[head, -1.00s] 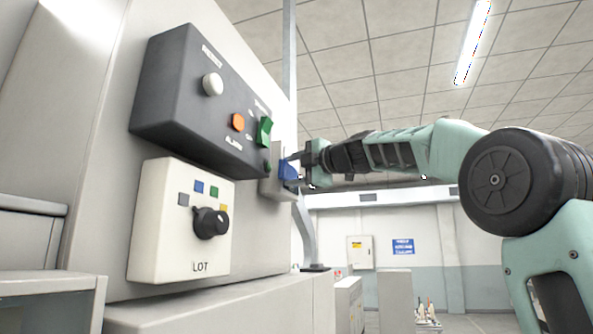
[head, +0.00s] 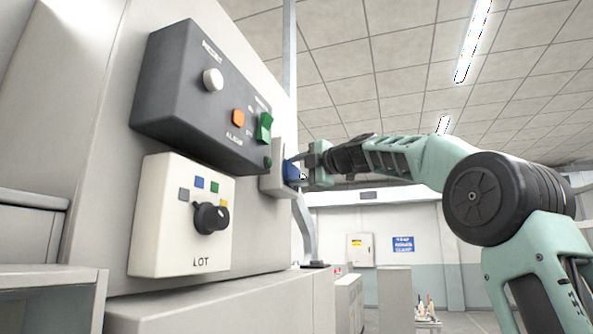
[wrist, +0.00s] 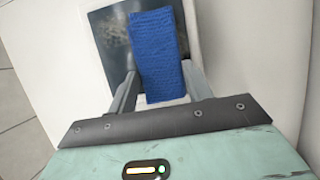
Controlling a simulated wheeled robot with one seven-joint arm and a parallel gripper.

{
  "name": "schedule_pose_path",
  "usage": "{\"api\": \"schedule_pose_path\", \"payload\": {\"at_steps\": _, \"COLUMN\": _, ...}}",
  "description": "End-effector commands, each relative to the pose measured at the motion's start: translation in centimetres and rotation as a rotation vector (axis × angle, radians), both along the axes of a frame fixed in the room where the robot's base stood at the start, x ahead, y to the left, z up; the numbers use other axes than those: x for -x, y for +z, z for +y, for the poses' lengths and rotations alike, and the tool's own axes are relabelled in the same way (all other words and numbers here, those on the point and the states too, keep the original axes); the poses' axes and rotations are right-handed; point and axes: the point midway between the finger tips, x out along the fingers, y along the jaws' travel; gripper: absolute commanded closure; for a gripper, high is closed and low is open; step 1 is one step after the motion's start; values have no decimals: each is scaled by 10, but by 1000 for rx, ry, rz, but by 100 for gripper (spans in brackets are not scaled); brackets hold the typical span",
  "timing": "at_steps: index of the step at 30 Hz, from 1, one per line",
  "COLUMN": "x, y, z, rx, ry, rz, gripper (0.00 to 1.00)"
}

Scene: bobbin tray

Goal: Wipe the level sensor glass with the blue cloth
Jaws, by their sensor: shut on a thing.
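The blue cloth (wrist: 158,50) is held between the fingers of my gripper (wrist: 160,92) in the wrist view. It also shows as a small blue patch in the head view (head: 292,172). The level sensor glass (wrist: 106,34) is a dark pane in a pale frame, with greyish smudges on its left part. The cloth lies over the right part of the glass in that view and hides it. I cannot tell whether cloth and glass touch. In the head view the sensor's pale housing (head: 278,172) sticks out from the machine panel, with my gripper (head: 305,168) right beside it.
A dark control box (head: 185,95) with a white button, an orange lamp and a green switch is left of the sensor. Below it is a white LOT box (head: 165,225) with a black knob (head: 210,218). A grey vertical post (head: 289,60) rises behind. Right of the machine is open room.

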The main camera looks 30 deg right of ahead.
Motion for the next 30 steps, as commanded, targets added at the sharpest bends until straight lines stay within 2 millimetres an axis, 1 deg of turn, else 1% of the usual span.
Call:
{"api": "schedule_pose_path", "payload": {"at_steps": 10, "x": -19, "y": 1, "z": -21, "rx": -2, "ry": -1, "rz": 0, "gripper": 68}}
{"api": "schedule_pose_path", "payload": {"at_steps": 20, "x": -28, "y": 0, "z": -31, "rx": -2, "ry": 0, "rz": 1, "gripper": 68}}
{"api": "schedule_pose_path", "payload": {"at_steps": 30, "x": -45, "y": 1, "z": -51, "rx": -2, "ry": 0, "rz": 1, "gripper": 68}}
